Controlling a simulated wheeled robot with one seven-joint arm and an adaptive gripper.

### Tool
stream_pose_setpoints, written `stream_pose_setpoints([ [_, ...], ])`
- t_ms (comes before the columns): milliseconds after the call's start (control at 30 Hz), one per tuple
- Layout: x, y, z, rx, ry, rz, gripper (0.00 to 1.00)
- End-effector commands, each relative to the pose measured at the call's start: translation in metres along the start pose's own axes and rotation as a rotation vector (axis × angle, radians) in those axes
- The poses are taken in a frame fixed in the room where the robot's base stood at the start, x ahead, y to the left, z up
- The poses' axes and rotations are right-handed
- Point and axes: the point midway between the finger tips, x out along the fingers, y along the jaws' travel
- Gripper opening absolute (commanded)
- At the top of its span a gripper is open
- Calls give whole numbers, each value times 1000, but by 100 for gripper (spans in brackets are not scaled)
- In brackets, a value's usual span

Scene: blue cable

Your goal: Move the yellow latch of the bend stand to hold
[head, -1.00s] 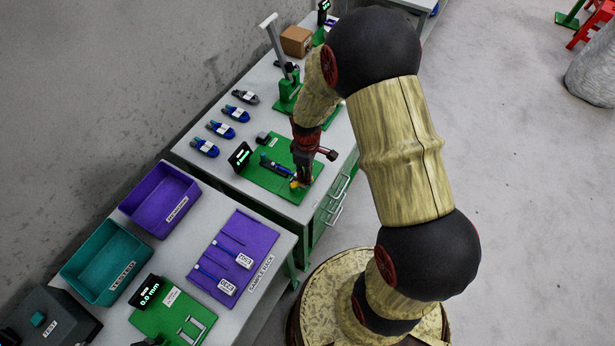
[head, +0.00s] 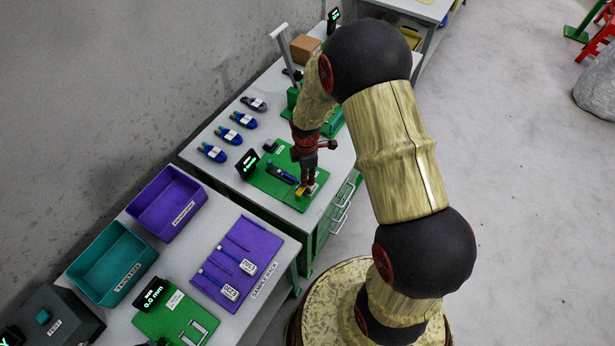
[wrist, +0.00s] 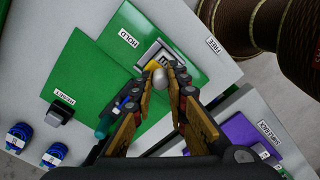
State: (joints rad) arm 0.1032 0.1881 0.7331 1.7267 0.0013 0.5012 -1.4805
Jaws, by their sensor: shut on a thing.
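The green bend stand (head: 268,182) lies flat on the workbench. It also shows in the wrist view (wrist: 85,85), with a HOLD label (wrist: 129,38) left of the fingertips and a FREE label (wrist: 212,45) to their upper right. The yellow latch (head: 301,191) is at the stand's near right part, under my gripper (head: 306,186). In the wrist view my gripper (wrist: 160,80) is shut on the latch, around a pale round knob (wrist: 160,78). The fingers hide most of the latch. A dark tool with a blue part (head: 282,174) lies on the stand beside the fingers.
A small black display (head: 247,163) stands at the stand's left edge. A green stand with a grey lever (head: 283,48) is farther off. The front table holds a purple bin (head: 168,203) and a teal bin (head: 108,262).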

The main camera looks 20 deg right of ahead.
Motion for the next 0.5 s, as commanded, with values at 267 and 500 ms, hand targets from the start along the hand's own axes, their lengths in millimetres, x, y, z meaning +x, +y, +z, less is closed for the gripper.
stream_pose_setpoints([
  [267,-1,2,-1,-15,0,2,0],
  [500,-1,2,-1,-14,0,3,16],
])
